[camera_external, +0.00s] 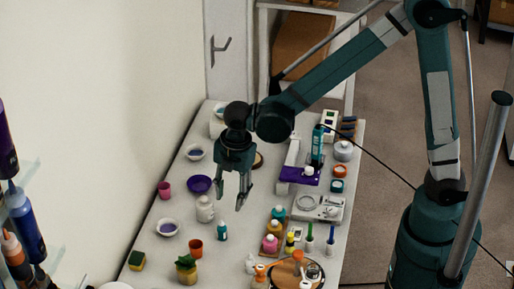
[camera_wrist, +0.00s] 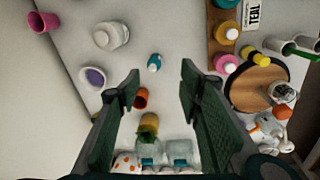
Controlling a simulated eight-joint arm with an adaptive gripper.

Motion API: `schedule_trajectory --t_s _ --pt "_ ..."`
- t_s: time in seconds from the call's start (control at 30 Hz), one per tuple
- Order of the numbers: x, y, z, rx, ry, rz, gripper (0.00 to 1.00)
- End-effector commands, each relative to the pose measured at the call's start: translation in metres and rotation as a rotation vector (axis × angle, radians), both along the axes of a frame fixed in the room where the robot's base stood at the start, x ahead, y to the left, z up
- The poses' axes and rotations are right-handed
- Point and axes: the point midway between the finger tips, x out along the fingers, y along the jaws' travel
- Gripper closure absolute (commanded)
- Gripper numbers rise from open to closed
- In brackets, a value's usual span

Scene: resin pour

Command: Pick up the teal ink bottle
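A small teal bottle with a white cap (camera_external: 222,232) stands upright on the table, left of the bottle rack. In the wrist view this small bottle (camera_wrist: 154,62) shows just beyond and between the fingertips. My gripper (camera_external: 231,198) points down, open and empty, above the table. Its two fingers (camera_wrist: 160,76) are wide apart in the wrist view.
A white jar (camera_external: 205,209), orange cup (camera_external: 196,248) and bowl with purple contents (camera_external: 167,228) stand near the small bottle. A pineapple-like object (camera_external: 186,268) is in front. The rack holds pink and yellow bottles beside a round wooden board (camera_wrist: 258,86). A "TEAL" card (camera_wrist: 253,12) lies beside the rack.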

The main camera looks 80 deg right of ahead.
Motion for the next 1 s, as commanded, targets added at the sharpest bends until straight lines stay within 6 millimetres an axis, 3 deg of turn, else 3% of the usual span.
schedule_trajectory --t_s 0.3,0.5,1.0 --pt "0.023 0.011 -0.048 -0.016 0.065 0.172 0.64" --pt "0.030 0.014 -0.068 -0.021 0.091 0.242 0.64" --pt "0.031 0.016 -0.075 -0.021 0.100 0.266 0.64"
